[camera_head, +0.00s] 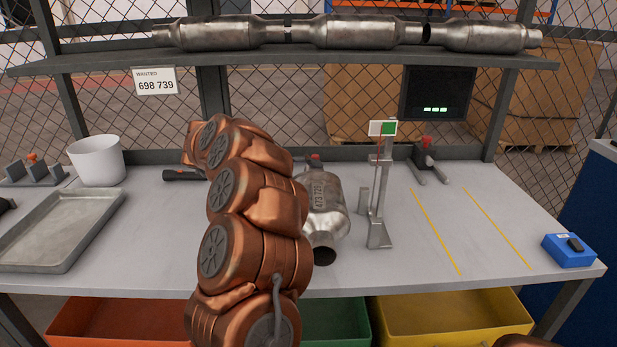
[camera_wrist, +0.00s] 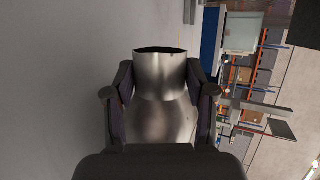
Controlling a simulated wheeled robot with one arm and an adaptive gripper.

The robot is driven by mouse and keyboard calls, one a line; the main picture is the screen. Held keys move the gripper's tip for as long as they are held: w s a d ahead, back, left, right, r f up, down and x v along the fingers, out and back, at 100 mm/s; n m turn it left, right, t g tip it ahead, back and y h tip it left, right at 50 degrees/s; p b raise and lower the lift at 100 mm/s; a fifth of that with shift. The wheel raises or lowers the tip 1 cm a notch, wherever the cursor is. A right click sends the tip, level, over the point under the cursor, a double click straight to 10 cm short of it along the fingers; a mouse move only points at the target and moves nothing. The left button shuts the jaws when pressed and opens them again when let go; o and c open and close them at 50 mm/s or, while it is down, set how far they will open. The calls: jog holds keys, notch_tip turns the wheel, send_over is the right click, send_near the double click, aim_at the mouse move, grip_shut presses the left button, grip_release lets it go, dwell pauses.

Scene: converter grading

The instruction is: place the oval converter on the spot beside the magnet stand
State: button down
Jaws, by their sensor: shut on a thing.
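A silvery metal converter (camera_head: 325,208) with stamped digits on its side stands just left of the magnet stand (camera_head: 379,205), over the bench, its open pipe end toward me. I cannot tell whether it touches the bench top. My gripper is hidden behind my copper arm in the head view. In the wrist view my gripper (camera_wrist: 163,95) has its two dark fingers on either side of the converter (camera_wrist: 162,118) and is shut on it, with the open pipe end beyond the fingertips. The stand is a thin grey post with a white and green card. No marked spot shows beside it.
Two yellow lines (camera_head: 436,232) mark the bench right of the stand, with clear room between them. A blue box (camera_head: 569,250) sits at the right edge. A grey tray (camera_head: 62,232) and white tub (camera_head: 97,160) are at left. Several converters lie on the shelf (camera_head: 280,57) above.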

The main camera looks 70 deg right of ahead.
jog(key=shift+w+d, duration=0.25)
jog(key=shift+d, duration=0.2)
jog(key=shift+f, duration=1.9)
jog(key=c, duration=0.7)
grip_release()
jog(key=shift+o, duration=0.2)
jog(key=shift+r, duration=0.2)
jog(key=shift+w+a, duration=0.2)
jog(key=shift+w, duration=0.05)
jog(key=v, duration=1.1)
